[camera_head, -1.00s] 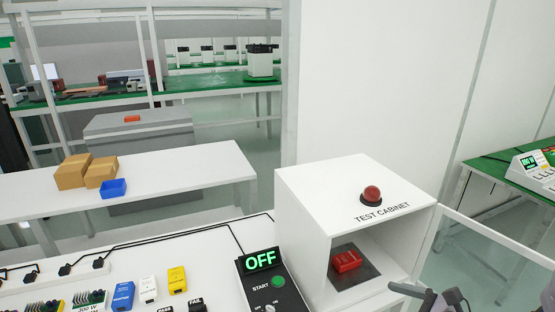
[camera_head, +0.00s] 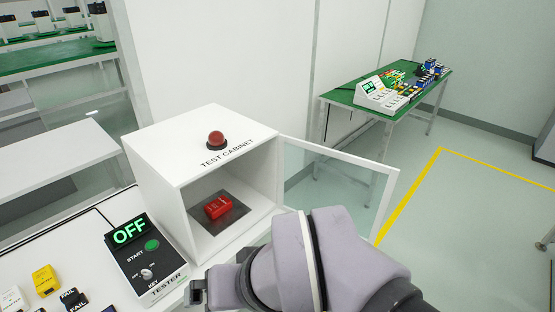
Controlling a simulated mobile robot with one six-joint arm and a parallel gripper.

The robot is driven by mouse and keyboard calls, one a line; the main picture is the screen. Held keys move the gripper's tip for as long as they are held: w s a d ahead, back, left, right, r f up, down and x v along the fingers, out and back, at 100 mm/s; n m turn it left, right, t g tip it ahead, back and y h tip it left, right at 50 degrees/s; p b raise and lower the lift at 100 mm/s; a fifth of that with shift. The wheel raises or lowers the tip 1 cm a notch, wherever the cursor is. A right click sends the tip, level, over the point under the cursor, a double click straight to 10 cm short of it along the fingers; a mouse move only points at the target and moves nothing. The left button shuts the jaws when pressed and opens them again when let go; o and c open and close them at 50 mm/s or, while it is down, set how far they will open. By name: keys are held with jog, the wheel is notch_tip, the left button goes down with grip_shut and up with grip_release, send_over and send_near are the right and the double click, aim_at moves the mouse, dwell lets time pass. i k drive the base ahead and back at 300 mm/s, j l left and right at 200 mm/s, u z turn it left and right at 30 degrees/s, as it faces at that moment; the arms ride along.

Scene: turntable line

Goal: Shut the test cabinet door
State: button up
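The white test cabinet (camera_head: 162,172) stands at the middle left of the head view, with its front open. Its door (camera_head: 392,200) has a white frame and a clear pane. The door stands wide open, swung out to the right from the cabinet's right edge. A red device (camera_head: 217,207) lies on a dark plate (camera_head: 236,213) inside the cabinet. My gripper (camera_head: 194,292) shows only in part, as a dark piece at the bottom, in front of the cabinet and left of the door. My arm hides the door's lower part, and the finger opening cannot be made out.
A black tester (camera_head: 160,272) with a green OFF display sits left of the cabinet on the white bench. A red dome (camera_head: 216,140) tops the cabinet. A green table (camera_head: 345,101) with equipment stands behind the door. Open floor (camera_head: 470,220) lies to the right.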

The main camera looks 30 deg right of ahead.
aim_at(394, 172)
jog(key=l+u, duration=0.2)
jog(key=l, duration=0.25)
jog(key=l+u, duration=0.2)
jog(key=l, duration=0.2)
jog(key=k+l+u, duration=0.15)
jog(key=l, duration=0.3)
jog(key=l+u, duration=0.2)
jog(key=l, duration=0.2)
jog(key=k+l+u, duration=0.2)
jog(key=l, duration=0.2)
jog(key=l+u, duration=0.2)
jog(key=l, duration=0.2)
jog(key=k+l+u, duration=0.15)
jog(key=l, duration=0.2)
jog(key=k+l+u, duration=0.2)
jog(key=i+l+u, duration=0.15)
jog(key=l, duration=0.2)
jog(key=l+u, duration=0.15)
jog(key=l, duration=0.2)
jog(key=i+l+u, duration=0.15)
jog(key=l, duration=0.25)
jog(key=k+j+z, duration=0.1)
jog(key=k+j, duration=0.15)
jog(key=j+z, duration=0.25)
jog(key=j, duration=0.45)
jog(key=k, duration=0.05)
